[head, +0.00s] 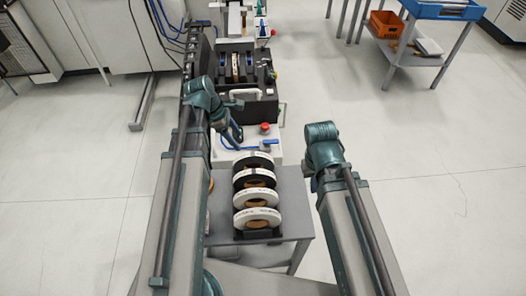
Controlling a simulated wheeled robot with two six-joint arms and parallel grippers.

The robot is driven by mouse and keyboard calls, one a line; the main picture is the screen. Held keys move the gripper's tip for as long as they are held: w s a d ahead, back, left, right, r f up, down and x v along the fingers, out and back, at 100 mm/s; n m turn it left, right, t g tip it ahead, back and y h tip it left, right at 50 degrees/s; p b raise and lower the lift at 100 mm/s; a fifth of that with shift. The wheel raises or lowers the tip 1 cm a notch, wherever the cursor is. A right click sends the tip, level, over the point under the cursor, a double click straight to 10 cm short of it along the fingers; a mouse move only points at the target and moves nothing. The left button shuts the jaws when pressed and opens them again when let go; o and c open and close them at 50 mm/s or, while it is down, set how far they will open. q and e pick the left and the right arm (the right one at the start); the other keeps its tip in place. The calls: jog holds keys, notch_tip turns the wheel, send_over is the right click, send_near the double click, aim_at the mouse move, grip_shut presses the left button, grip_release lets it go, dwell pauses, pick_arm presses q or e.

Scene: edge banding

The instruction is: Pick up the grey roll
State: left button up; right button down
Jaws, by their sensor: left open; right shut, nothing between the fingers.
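Several edge-band rolls stand on edge in a row in a dark holder (258,235) on a small grey table. Which pale one is the grey roll I cannot tell for sure. My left gripper (234,136) is open and empty, just beyond and left of the farthest roll. My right gripper (314,184) is largely hidden by its wrist, right of the rolls, apart from them.
The grey table (292,205) has bare top on the right of the rolls. Behind it stands a banding machine (245,95) with a red button (265,128). A blue-topped cart (440,10) with an orange crate (386,24) stands at back right. The right floor is clear.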

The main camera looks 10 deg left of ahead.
aim_at(252, 154)
pick_arm(q)
jog(key=shift+n, duration=0.4)
jog(key=b+x, duration=0.5)
jog(key=w+b+x, duration=0.1)
jog(key=b+x, duration=0.1)
jog(key=shift+a+f+b, duration=0.1)
jog(key=shift+f+b, duration=0.2)
jog(key=shift+f, duration=0.05)
jog(key=shift+w+d+f, duration=0.1)
jog(key=shift+d+f, duration=0.15)
pick_arm(e)
notch_tip(252, 154, down, 8)
jog(key=shift+w+d, duration=0.15)
jog(key=shift+w, duration=0.15)
pick_arm(q)
jog(key=shift+b, duration=0.3)
jog(key=b+x, duration=0.4)
jog(key=x, duration=0.1)
jog(key=shift+w+d+b, duration=0.1)
jog(key=shift+d+b, duration=0.05)
jog(key=shift+b, duration=0.15)
pick_arm(e)
notch_tip(252, 154, down, 4)
jog(key=shift+f, duration=0.25)
pick_arm(q)
grip_shut()
